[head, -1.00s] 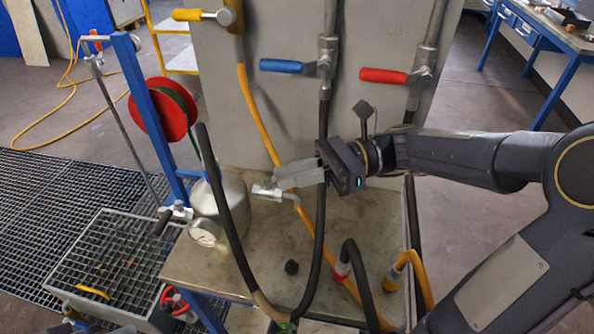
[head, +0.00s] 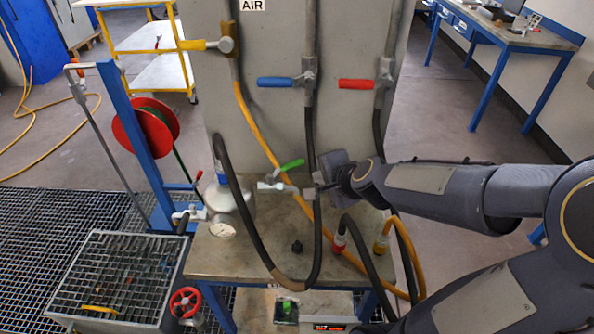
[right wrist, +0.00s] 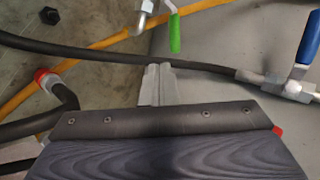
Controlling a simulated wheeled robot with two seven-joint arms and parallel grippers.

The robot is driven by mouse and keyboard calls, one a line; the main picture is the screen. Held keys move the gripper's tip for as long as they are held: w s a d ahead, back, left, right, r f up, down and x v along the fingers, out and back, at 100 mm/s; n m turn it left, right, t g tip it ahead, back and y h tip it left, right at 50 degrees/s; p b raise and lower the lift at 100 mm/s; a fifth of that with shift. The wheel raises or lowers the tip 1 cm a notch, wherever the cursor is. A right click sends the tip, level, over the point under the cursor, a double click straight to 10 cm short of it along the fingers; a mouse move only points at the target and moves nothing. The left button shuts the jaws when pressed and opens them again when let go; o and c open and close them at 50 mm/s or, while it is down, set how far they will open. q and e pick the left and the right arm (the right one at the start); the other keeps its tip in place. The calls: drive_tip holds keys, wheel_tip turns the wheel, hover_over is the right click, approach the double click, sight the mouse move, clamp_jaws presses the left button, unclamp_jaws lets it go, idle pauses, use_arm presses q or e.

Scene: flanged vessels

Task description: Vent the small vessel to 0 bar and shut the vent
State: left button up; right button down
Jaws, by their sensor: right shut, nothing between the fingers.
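The small vessel (head: 240,200) is a pale rounded tank on the bench, partly hidden behind a black hose. A round white gauge (head: 222,231) sits at its front; its reading is too small to make out. A metal valve (head: 268,186) with a green lever (head: 290,165) stands to the right of the vessel. The green lever also shows in the right wrist view (right wrist: 175,33). My right gripper (head: 312,191) is shut and empty, just right of the valve and apart from the lever. Its fingertips (right wrist: 158,68) are close to a black hose. My left gripper is out of view.
Yellow (head: 205,44), blue (head: 282,82) and red (head: 356,84) levers are on the panel above. Black and yellow hoses (head: 262,135) loop around the bench (head: 215,262). A blue post (head: 135,130) with a red reel stands left. A grated box (head: 105,275) is lower left.

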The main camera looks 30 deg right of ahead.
sight(286, 168)
drive_tip(key=w+r+b+x, duration=0.1)
drive_tip(key=x, duration=1)
drive_tip(key=shift+w, duration=0.15)
drive_tip(key=shift+r, duration=0.1)
